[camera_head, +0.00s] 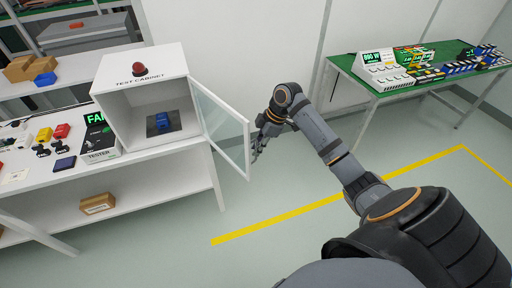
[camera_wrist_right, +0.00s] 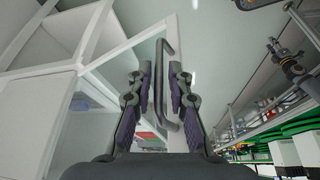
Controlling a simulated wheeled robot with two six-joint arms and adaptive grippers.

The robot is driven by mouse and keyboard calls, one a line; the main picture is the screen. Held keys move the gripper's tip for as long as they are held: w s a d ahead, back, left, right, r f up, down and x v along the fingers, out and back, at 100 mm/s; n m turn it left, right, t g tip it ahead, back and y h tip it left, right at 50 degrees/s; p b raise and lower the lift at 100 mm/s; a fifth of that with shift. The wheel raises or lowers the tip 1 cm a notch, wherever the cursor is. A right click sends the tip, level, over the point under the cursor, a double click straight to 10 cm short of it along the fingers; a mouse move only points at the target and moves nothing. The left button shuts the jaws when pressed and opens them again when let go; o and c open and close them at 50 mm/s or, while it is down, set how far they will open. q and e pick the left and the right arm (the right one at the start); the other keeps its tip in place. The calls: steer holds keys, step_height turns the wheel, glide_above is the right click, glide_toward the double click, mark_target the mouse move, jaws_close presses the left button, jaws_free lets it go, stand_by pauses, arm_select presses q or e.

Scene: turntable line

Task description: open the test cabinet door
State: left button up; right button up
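The white test cabinet (camera_head: 112,98) stands on the bench at the left in the head view. Its glass-paned door (camera_head: 222,122) stands wide open, swung out to the right, and the inside shows. My right gripper (camera_head: 257,146) is at the outer edge of the door. In the right wrist view the dark bar handle (camera_wrist_right: 160,90) runs between the two fingers of my right gripper (camera_wrist_right: 160,72). The fingers are apart, with gaps visible beside the bar. My left gripper is not in view.
A blue block (camera_head: 163,121) on a dark pad is inside the cabinet. A red lamp (camera_head: 138,68) sits on top. A tester (camera_head: 100,140) and coloured parts stand to its left. A green-topped table (camera_head: 455,50) is at the back right. The floor right of the door is free.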

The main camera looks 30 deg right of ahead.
steer(key=shift+w+a+f, duration=0.15)
steer(key=shift+a+f, duration=0.05)
steer(key=shift+f, duration=0.5)
jaws_close()
